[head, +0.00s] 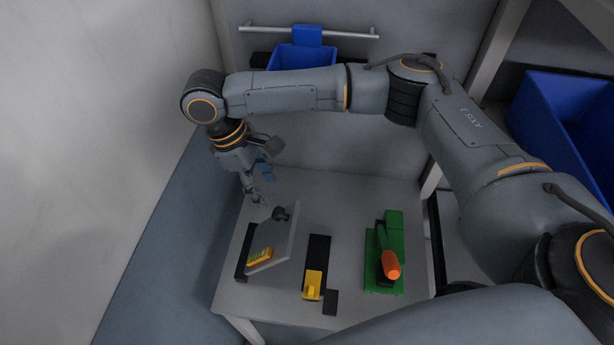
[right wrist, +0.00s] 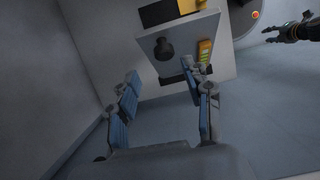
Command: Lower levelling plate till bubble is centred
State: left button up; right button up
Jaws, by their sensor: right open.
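The grey levelling plate (head: 283,238) stands tilted on the table, with a black knob (head: 281,213) near its upper end. A yellow-green level (head: 260,255) sits at its lower left; its bubble is too small to make out. The plate (right wrist: 180,39), knob (right wrist: 163,48) and level (right wrist: 205,50) also show in the right wrist view. My right gripper (head: 258,195) is open and empty, just above and left of the knob, apart from it. Its two blue-padded fingers (right wrist: 165,95) are spread. My left gripper (right wrist: 275,33) shows small at the upper right of the wrist view; its opening is unclear.
A black base with a yellow block (head: 313,284) and a green fixture (head: 393,222) with an orange-tipped handle (head: 391,265) stand right of the plate. Blue bins hang on the back wall (head: 300,57) and at the right (head: 560,125). A wall closes the left side.

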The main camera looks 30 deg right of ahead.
aim_at(277, 211)
jog(key=x, duration=0.5)
jog(key=shift+a, duration=0.2)
jog(key=shift+x, duration=1)
jog(key=shift+s+f, duration=0.1)
jog(key=shift+s, duration=0.05)
jog(key=shift+a, duration=0.1)
jog(key=shift+s+f, duration=0.1)
jog(key=shift+f, duration=0.2)
jog(key=c, duration=1)
pick_arm(q)
jog(key=s+a, duration=0.2)
jog(key=a, duration=0.1)
jog(key=shift+f, duration=0.1)
pick_arm(e)
jog(key=shift+o, duration=0.2)
pick_arm(q)
jog(key=shift+d, duration=0.1)
